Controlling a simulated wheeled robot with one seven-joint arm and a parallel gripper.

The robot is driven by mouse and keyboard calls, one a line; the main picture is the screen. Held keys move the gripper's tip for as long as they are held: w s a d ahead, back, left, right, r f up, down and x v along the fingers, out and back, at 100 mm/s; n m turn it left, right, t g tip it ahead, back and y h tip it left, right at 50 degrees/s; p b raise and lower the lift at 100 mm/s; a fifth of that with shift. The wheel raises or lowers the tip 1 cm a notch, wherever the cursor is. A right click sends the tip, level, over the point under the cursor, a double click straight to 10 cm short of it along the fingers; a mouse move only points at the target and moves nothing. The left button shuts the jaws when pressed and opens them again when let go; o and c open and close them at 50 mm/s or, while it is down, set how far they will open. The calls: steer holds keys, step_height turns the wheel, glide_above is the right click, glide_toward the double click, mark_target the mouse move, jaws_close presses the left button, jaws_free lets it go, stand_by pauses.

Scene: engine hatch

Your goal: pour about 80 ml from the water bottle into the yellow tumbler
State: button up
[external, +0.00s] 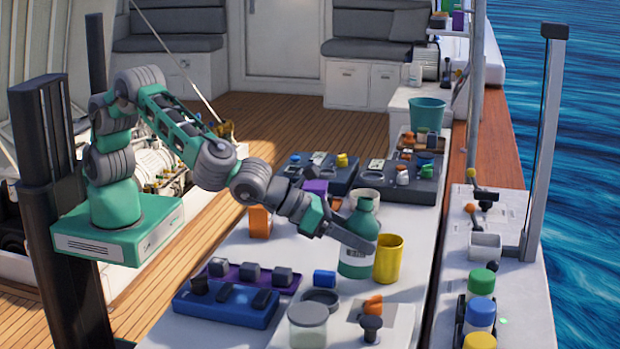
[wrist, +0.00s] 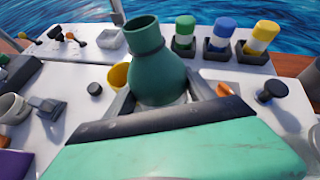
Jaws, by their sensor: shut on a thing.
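The water bottle (external: 358,233) is green with a pale label band and stands upright on the white table, as far as I can tell. My gripper (external: 352,242) is shut on its body. In the wrist view the bottle (wrist: 155,75) rises between my fingers, its neck open at the top with no cap on it. The yellow tumbler (external: 388,258) stands upright just right of the bottle, very close to it. In the wrist view only part of the tumbler (wrist: 119,76) shows behind the bottle's left side.
A white mug (external: 366,196) stands behind the bottle. A lidded jar (external: 307,326), a dark ring (external: 320,300) and a blue block (external: 324,278) lie in front. A blue tray (external: 225,305) is at front left. Capped bottles (external: 481,312) line the right ledge.

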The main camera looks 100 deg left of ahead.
steer(key=shift+d+m+t+y, duration=0.15)
steer(key=shift+m+t+y, duration=0.35)
steer(key=shift+t, duration=0.1)
steer(key=shift+f, duration=0.1)
stand_by(2.2)
